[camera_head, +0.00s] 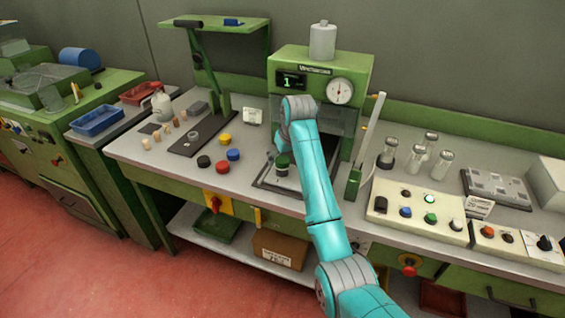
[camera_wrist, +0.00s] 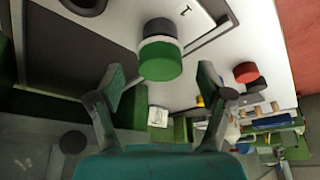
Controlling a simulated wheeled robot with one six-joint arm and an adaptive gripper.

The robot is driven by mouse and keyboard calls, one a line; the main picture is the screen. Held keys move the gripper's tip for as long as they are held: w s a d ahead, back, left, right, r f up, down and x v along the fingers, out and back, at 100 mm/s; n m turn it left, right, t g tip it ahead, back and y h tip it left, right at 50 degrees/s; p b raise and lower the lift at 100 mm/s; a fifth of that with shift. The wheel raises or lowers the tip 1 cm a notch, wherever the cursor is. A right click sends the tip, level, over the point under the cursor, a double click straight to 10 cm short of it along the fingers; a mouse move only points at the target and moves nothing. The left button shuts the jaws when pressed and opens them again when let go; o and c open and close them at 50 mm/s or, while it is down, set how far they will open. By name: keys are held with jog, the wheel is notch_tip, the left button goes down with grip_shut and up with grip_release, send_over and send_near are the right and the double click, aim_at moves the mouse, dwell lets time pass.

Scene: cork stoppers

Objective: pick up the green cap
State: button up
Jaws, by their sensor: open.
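The green cap (camera_head: 283,160) shows in the head view beside my arm, on top of a short stack with a pale band and a dark base. In the wrist view the green cap (camera_wrist: 160,61) is at upper middle, with the pale band and black part beyond it. My gripper (camera_wrist: 161,76) is open, one finger on each side of the cap in the picture, with gaps on both sides. I see no contact. In the head view my arm hides most of the gripper.
Black, red, blue and yellow caps (camera_head: 233,154) lie to the left, with small corks (camera_head: 157,136) farther left. The green machine (camera_head: 320,62) with a dial stands behind.

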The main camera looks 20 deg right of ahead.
aim_at(283, 160)
jog(key=shift+w+f, duration=0.25)
jog(key=shift+f, duration=0.4)
jog(key=c, duration=0.9)
jog(key=shift+c, duration=0.2)
jog(key=shift+r, duration=0.1)
notch_tip(283, 160, up, 10)
